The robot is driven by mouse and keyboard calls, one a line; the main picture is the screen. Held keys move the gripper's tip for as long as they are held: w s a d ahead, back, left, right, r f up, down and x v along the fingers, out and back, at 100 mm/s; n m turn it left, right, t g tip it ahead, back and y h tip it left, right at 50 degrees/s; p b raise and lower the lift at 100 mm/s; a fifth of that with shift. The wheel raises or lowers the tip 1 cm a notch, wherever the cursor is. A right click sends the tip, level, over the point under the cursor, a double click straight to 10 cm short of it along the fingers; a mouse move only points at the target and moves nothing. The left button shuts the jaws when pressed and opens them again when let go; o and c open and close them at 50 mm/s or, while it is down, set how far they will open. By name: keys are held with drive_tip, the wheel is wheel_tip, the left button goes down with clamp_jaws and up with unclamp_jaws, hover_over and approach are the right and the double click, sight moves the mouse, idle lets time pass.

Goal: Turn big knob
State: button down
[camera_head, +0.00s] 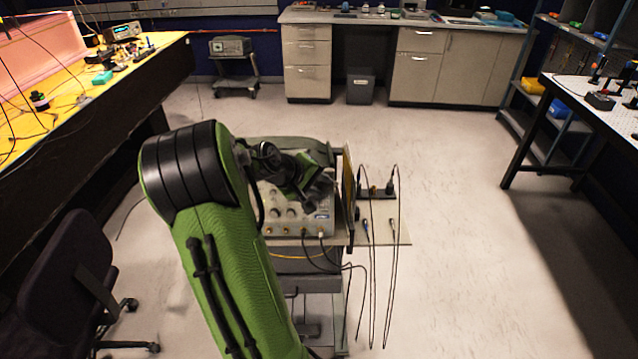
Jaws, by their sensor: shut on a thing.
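A light grey bench instrument (270,197) with a panel of knobs and sockets stands on a cart in the middle of the view. Smaller round knobs (276,213) show low on its panel. My green and black arm reaches over from the front left. My gripper (318,190) is at the upper right of the panel, shut on the big knob. The big knob itself is hidden behind the gripper, and the fingertips are dark and hard to make out.
An upright panel (348,195) stands close on the right of the instrument. Cables (370,270) hang from the cart's board. A chair (70,270) and yellow-topped bench (110,80) are at left. A white-topped bench (610,115) is at right, with clear floor before it.

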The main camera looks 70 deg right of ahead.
drive_tip(key=c, duration=0.8)
unclamp_jaws()
drive_tip(key=p+v, duration=0.3)
drive_tip(key=v, duration=1.2)
drive_tip(key=shift+w+a+r+p, duration=0.15)
drive_tip(key=shift+a+r+p, duration=0.1)
drive_tip(key=shift+p, duration=0.05)
